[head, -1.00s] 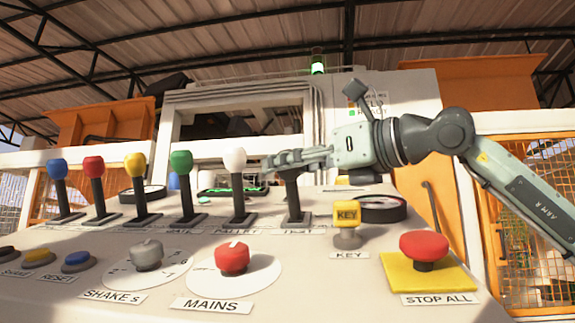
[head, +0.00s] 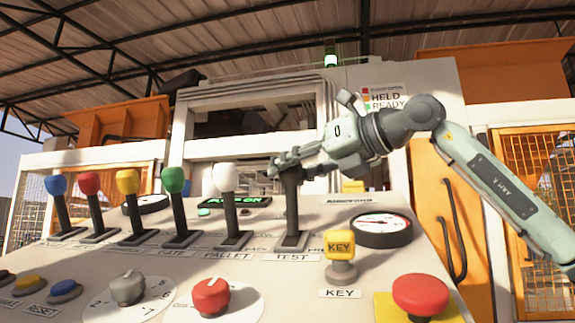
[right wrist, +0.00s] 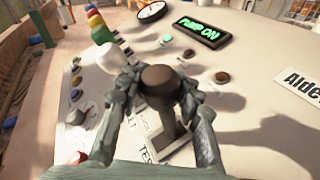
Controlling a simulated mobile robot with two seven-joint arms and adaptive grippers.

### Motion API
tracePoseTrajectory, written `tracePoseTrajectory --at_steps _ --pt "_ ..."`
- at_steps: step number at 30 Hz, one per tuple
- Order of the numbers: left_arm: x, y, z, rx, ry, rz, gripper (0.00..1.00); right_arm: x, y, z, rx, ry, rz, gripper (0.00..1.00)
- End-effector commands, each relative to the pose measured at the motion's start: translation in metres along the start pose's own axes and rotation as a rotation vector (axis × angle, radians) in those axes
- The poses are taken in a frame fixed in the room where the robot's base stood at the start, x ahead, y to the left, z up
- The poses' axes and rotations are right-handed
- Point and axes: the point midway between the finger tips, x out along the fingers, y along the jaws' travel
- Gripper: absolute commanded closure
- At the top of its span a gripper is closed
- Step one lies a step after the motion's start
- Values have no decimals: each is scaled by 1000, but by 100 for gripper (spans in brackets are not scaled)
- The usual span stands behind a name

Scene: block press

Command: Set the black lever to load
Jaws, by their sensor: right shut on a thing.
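The black lever (head: 291,205) stands at the right end of the lever row, over the plate marked TEST. Its dark round knob (right wrist: 163,82) shows in the right wrist view between the two fingers. My right gripper (head: 290,163) is shut on the black lever near its top, with a finger on each side. In the right wrist view my right gripper (right wrist: 165,95) hides part of the lever's shaft. The lever's lower end and slot show in the head view. I cannot read a load mark. My left gripper is not in view.
A white lever (head: 224,178) stands close to the left of the black one, with green, yellow, red and blue levers beyond. A yellow key (head: 340,245), a round gauge (head: 381,230) and a red stop button (head: 420,293) lie to the right. A green-lit display (head: 236,202) sits behind.

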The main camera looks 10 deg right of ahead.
Motion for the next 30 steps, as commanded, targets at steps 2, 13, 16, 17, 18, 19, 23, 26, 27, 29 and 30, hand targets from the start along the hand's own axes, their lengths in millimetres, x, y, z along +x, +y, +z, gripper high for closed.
tracePoseTrajectory --at_steps 2,13,16,17,18,19,23,26,27,29,30 --pt "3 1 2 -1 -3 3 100 2 -8 4 -1 -3 -6 100" --pt "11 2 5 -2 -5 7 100 6 -19 8 -3 -5 -9 100" --pt "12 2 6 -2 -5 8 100 6 -19 8 -3 -5 -9 100" --pt "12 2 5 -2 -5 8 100 6 -19 8 -3 -5 -10 100" --pt "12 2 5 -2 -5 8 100 6 -19 8 -3 -5 -10 100" --pt "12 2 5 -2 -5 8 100 6 -20 8 -3 -5 -10 100" --pt "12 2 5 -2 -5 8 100 6 -20 8 -3 -5 -11 100" --pt "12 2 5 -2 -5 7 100 6 -20 8 -3 -5 -11 62" --pt "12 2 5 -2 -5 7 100 6 -20 8 -3 -5 -10 57" --pt "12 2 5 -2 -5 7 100 6 -19 8 -3 -4 -9 49" --pt "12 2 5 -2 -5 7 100 6 -19 7 -3 -4 -8 44"
